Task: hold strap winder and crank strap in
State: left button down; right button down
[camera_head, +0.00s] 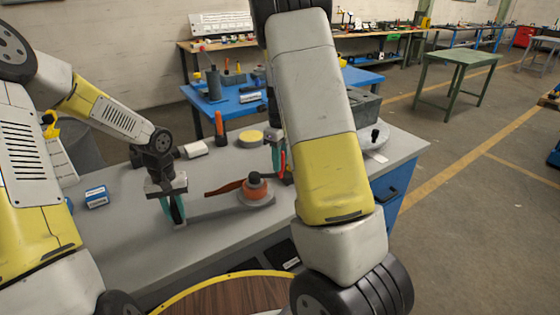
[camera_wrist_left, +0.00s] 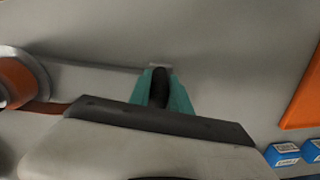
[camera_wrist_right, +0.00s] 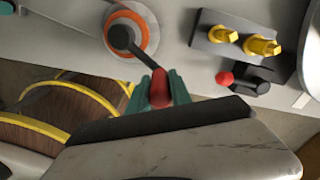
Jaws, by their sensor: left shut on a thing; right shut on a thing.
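The strap winder has an orange spool (camera_head: 257,194) with a dark hub, on a grey plate with a long bar reaching left. My left gripper (camera_head: 174,208) is shut on the dark grip (camera_wrist_left: 159,86) at the bar's end. A red-brown strap (camera_head: 222,188) runs left from the spool; it shows in the left wrist view (camera_wrist_left: 48,108). My right gripper (camera_wrist_right: 159,90) is shut on the red crank knob (camera_wrist_right: 160,86), at the end of the dark crank arm (camera_wrist_right: 142,60) from the hub. In the head view my right arm partly hides that side.
A dark block with yellow fittings (camera_wrist_right: 222,35) and a red ball knob (camera_wrist_right: 224,78) lie near the right gripper. A blue-and-white box (camera_head: 96,197) is at the left of the grey bench (camera_head: 225,232). A yellow round (camera_head: 250,137) stands behind the spool.

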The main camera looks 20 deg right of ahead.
jog(key=s+a+m, duration=0.2)
jog(key=a+m, duration=0.5)
jog(key=s+a+m, duration=0.3)
jog(key=a+m, duration=0.3)
jog(key=m, duration=0.1)
jog(key=shift+a+f, duration=0.15)
jog(key=shift+a, duration=0.2)
dwell(1.0)
jog(key=shift+w+a, duration=0.15)
dwell(0.4)
